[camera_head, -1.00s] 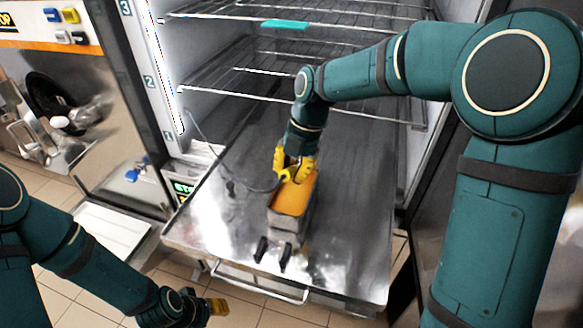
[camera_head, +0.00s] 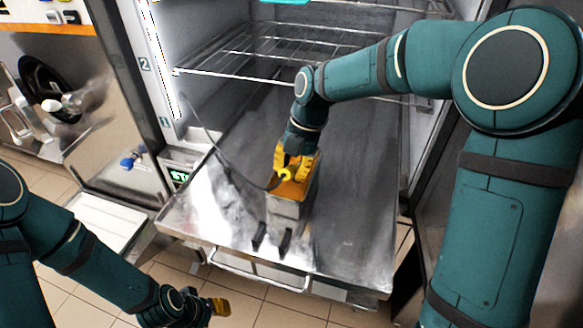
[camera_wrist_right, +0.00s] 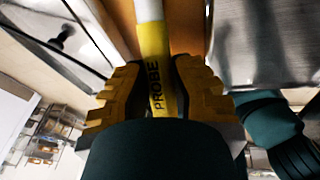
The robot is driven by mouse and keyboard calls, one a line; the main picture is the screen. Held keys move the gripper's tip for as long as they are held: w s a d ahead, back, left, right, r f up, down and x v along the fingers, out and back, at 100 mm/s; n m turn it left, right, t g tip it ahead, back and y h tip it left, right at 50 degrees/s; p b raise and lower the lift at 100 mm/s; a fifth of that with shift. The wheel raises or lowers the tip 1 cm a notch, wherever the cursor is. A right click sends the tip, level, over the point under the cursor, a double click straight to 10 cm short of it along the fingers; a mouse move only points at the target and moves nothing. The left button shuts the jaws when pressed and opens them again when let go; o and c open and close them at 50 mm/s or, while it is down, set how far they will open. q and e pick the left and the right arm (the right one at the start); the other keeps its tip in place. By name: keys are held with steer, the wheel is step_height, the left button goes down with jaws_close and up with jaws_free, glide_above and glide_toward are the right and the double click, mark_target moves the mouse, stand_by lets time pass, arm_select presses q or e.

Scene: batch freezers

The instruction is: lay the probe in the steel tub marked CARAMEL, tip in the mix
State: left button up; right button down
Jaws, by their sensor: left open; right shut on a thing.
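A narrow steel tub (camera_head: 285,209) with orange mix (camera_head: 292,189) stands on the steel drawer surface; I cannot read any marking on it. My right gripper (camera_head: 296,168) is over the tub's far part, shut on the probe. In the right wrist view, the yellow probe (camera_wrist_right: 154,60), lettered PROBE, lies between the two yellow fingers (camera_wrist_right: 154,88). Its pale end points toward the orange mix (camera_wrist_right: 185,25). Whether the tip touches the mix is hidden. My left gripper (camera_head: 220,307) is open and empty, low at the left over the floor.
A dark cable (camera_head: 214,146) runs from the probe up to the cabinet's left side. Wire shelves (camera_head: 300,55) hang above the steel surface (camera_head: 345,220). Two dark handles (camera_head: 270,240) stick out at the tub's front. The steel surface right of the tub is clear.

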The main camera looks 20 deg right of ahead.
steer(key=c, duration=0.9)
jaws_free()
steer(key=shift+r, duration=0.1)
